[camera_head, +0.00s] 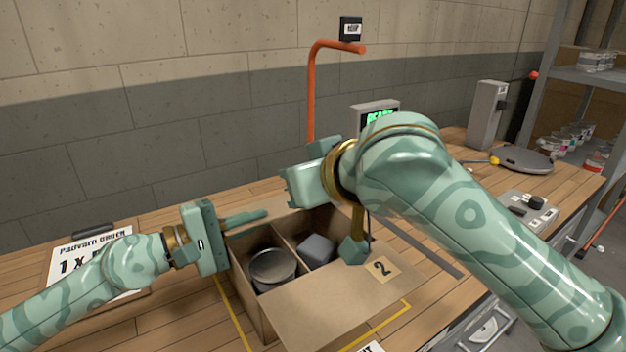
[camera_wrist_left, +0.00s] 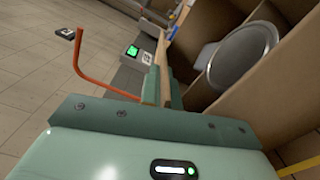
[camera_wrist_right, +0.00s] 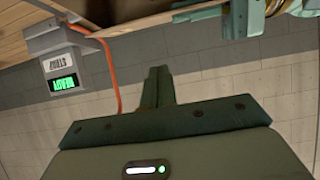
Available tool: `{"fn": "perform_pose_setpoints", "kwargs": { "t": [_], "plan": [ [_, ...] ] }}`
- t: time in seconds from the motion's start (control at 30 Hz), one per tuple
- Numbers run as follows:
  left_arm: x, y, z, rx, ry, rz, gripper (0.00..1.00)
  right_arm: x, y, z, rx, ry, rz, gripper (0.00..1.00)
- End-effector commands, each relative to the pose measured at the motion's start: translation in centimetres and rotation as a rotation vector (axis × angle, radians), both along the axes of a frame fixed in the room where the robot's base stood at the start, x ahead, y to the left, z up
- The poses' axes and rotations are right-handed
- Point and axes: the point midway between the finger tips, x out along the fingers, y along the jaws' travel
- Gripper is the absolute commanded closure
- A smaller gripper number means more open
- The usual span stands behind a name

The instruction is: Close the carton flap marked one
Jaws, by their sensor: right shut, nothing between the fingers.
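An open cardboard carton (camera_head: 252,309) stands on the table. A can with a metal lid (camera_head: 272,267) and a grey block (camera_head: 317,249) sit in its two compartments. A front flap (camera_head: 335,300) marked 2 lies folded outward. I cannot read a flap marked one; a tan panel (camera_head: 284,222) shows at the carton's far side. My left gripper (camera_head: 248,222) is at the carton's far left, with its fingers (camera_wrist_left: 163,88) on either side of a thin tan panel edge; its grip is unclear. My right gripper (camera_wrist_right: 158,87) is shut and empty, above the carton's far side.
A printed sign (camera_head: 75,262) lies at the left. A round grey plate (camera_head: 522,160) and a small control panel (camera_head: 528,206) are at the right.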

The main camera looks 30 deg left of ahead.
Motion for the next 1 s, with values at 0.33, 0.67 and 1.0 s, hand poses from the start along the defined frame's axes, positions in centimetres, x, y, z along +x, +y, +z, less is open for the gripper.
{"fn": "perform_pose_setpoints", "kwargs": {
  "t": [0.33, 0.67, 1.0],
  "plan": [
    [0.0, 0.0, -0.1, -0.001, 0.003, -0.001, 1.00, 2.0, 3.6, -4.3, 0.000, 0.001, 0.000, 1.00],
    [0.0, 0.0, -0.1, -0.001, 0.003, -0.001, 1.00, 1.7, 3.1, -6.4, 0.003, 0.001, 0.000, 1.00],
    [0.0, 0.0, -0.1, -0.001, 0.003, -0.001, 1.00, 1.6, 2.9, -6.9, 0.016, -0.005, -0.001, 1.00]
  ]
}}
